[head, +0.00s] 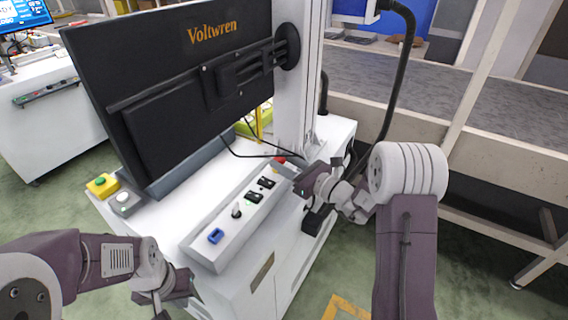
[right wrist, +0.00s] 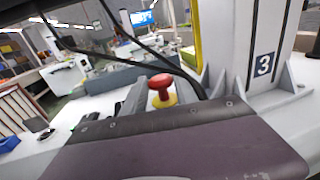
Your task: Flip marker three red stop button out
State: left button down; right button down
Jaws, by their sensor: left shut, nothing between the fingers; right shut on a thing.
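The red stop button (head: 281,160) is at the far end of the grey control box (head: 205,246) in the head view. In the right wrist view the red stop button (right wrist: 161,86) has a mushroom head on a yellow base, just beyond my gripper's purple body. A post beside it carries marker 3 (right wrist: 264,64). My right gripper (head: 299,180) is at the button and shut on it; its fingertips are mostly hidden. My left gripper (head: 168,303) is shut and empty, low beside the near end of the cabinet.
A yellow box with a green button (head: 101,182) is at left. Black cables hang near the post.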

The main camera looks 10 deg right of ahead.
jog(key=c, duration=0.9)
grip_release()
jog(key=shift+r, duration=0.25)
jog(key=shift+c, duration=0.2)
jog(key=shift+s+d+f, duration=0.1)
jog(key=shift+s+d, duration=0.15)
jog(key=shift+d, duration=0.05)
jog(key=v, duration=0.8)
jog(key=shift+s+p, duration=0.2)
jog(key=shift+p, duration=0.15)
